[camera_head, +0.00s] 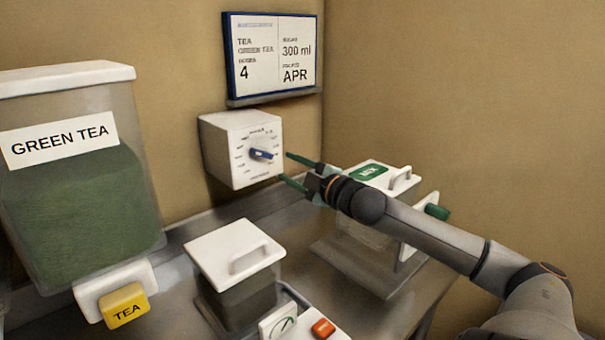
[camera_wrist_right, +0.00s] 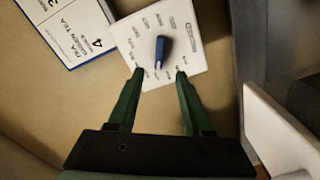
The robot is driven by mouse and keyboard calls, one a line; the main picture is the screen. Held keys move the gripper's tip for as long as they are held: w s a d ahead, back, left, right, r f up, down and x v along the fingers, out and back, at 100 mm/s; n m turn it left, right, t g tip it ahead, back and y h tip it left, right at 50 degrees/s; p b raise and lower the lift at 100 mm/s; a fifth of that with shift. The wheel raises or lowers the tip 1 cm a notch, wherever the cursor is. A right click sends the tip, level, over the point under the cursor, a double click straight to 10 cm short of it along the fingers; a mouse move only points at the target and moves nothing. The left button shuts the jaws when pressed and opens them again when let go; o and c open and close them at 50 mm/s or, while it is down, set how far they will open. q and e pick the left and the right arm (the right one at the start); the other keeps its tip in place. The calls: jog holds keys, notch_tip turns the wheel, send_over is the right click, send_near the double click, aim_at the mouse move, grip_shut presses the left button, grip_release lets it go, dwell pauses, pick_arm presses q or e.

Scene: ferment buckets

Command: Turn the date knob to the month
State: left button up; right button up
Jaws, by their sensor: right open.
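The date knob (camera_head: 261,154) is a blue pointer on the front of a white dial box (camera_head: 222,150) fixed to the wall, with small labels around it. It also shows in the right wrist view (camera_wrist_right: 160,52), beyond my fingertips. A sign (camera_head: 272,54) above it reads "APR" at its lower right. My right gripper (camera_head: 285,167) has green fingers spread apart in front of the dial, with nothing between them. In the right wrist view the fingertips (camera_wrist_right: 159,72) lie at either side of the knob's lower end, seemingly short of it. The labels are too small to read. My left gripper is not in view.
A green tea dispenser (camera_head: 75,190) with a yellow tea button (camera_head: 124,305) stands at left. A lidded bucket (camera_head: 236,262) stands on the metal counter (camera_head: 190,225). A red button (camera_head: 323,328) is at the front.

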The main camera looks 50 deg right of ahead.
jog(key=shift+s+a+p, duration=0.15)
jog(key=shift+s+p, duration=0.2)
jog(key=shift+s, duration=1.4)
